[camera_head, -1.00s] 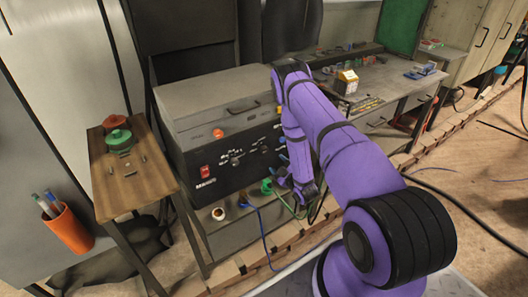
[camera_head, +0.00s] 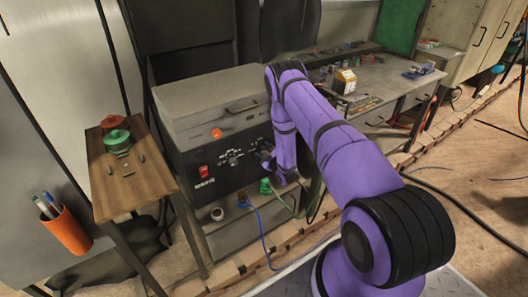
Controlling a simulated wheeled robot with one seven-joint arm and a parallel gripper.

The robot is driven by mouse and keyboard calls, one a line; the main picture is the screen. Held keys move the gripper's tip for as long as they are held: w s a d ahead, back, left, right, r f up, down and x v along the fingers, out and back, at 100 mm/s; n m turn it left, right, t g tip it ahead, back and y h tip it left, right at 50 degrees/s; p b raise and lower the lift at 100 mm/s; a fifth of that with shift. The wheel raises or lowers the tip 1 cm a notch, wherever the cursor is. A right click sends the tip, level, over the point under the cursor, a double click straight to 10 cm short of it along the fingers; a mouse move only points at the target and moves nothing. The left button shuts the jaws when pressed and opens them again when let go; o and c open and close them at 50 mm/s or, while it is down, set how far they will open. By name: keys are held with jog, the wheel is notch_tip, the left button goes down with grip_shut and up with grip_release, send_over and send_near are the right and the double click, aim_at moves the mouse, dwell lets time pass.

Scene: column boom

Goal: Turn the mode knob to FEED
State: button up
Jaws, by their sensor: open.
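The dark control panel (camera_head: 190,184) is the front of a grey-topped machine left of my arm. Small knobs with pale markings (camera_head: 235,157) sit in the middle of the panel. The lettering is too small to read, so I cannot tell which is the mode knob or where it points. My gripper (camera_head: 266,163) is open, close to the right part of the panel, right of these markings. My wrist and forearm hide the panel's right end. I cannot tell whether the fingers touch anything.
A red switch (camera_head: 203,171) is at the panel's lower left, and an orange button (camera_head: 217,133) is above it. A green plug (camera_head: 265,186) and a blue cable (camera_head: 258,222) are below my gripper. A wooden stand (camera_head: 128,190) is at left, a workbench (camera_head: 385,82) at right.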

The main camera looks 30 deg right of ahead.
jog(key=shift+c, duration=0.2)
jog(key=c, duration=0.9)
jog(key=shift+m, duration=0.3)
jog(key=m, duration=0.3)
jog(key=shift+d+m, duration=0.1)
jog(key=shift+m, duration=0.2)
jog(key=m, duration=0.4)
jog(key=shift+m, duration=0.3)
jog(key=m, duration=0.4)
jog(key=shift+d, duration=0.1)
jog(key=shift+m+y, duration=0.3)
jog(key=shift+m, duration=2)
